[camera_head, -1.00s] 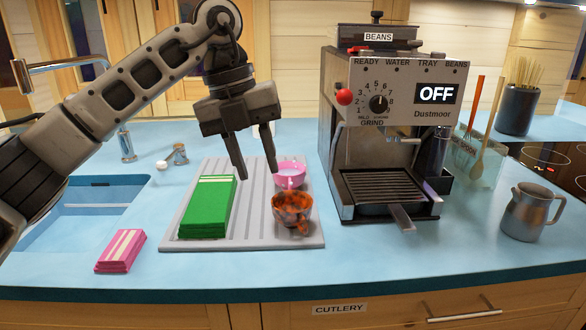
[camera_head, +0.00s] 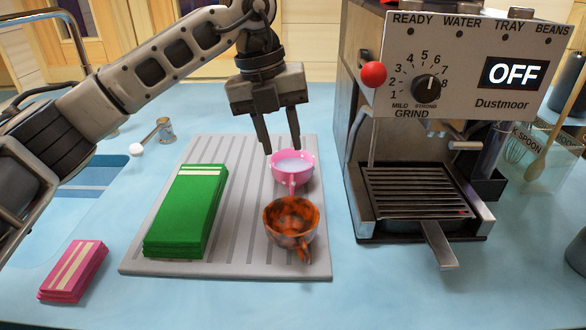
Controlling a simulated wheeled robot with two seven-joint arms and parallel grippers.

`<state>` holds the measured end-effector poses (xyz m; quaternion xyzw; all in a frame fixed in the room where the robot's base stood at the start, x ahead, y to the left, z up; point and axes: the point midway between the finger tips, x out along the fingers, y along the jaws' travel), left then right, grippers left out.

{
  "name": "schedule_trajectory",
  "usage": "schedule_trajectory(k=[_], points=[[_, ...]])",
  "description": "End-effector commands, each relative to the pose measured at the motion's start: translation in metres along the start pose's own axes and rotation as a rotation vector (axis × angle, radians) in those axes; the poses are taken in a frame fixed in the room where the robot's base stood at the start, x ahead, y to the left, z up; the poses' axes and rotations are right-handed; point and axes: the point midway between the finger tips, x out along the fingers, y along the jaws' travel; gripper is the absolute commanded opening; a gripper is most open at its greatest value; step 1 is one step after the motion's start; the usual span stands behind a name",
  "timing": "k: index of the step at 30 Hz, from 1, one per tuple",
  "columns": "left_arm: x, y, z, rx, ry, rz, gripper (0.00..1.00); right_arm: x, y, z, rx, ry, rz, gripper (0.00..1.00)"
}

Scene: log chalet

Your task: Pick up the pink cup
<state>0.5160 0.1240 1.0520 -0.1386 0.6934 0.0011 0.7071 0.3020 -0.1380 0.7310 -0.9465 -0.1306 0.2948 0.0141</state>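The pink cup (camera_head: 293,167) stands upright on the grey ribbed drying mat (camera_head: 150,248), with something pale inside and its handle toward me. My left gripper (camera_head: 281,150) is open and points down, with its fingertips at the cup's far rim. One finger is by the rim's left side and the other seems over or behind the far rim; I cannot tell whether they touch it. Nothing is between the fingers that I can make out. My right gripper is not in view.
An orange-and-dark mottled cup (camera_head: 291,222) stands just in front of the pink cup. A folded green cloth (camera_head: 185,212) lies on the mat's left. The coffee machine (camera_head: 430,130) stands close on the right. A pink cloth stack (camera_head: 74,270) lies front left, near the sink (camera_head: 90,175).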

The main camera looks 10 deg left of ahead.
Motion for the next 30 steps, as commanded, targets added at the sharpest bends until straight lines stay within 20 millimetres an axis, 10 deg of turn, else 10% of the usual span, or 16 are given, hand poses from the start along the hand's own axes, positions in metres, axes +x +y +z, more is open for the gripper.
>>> schedule_trajectory(k=[21,30], points=[[0.088,0.005,0.004,0.000,0.001,0.000,0.33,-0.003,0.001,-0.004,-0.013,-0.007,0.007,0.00],[0.093,0.005,0.004,0.000,-0.001,0.000,0.33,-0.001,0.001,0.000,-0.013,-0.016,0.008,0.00]])
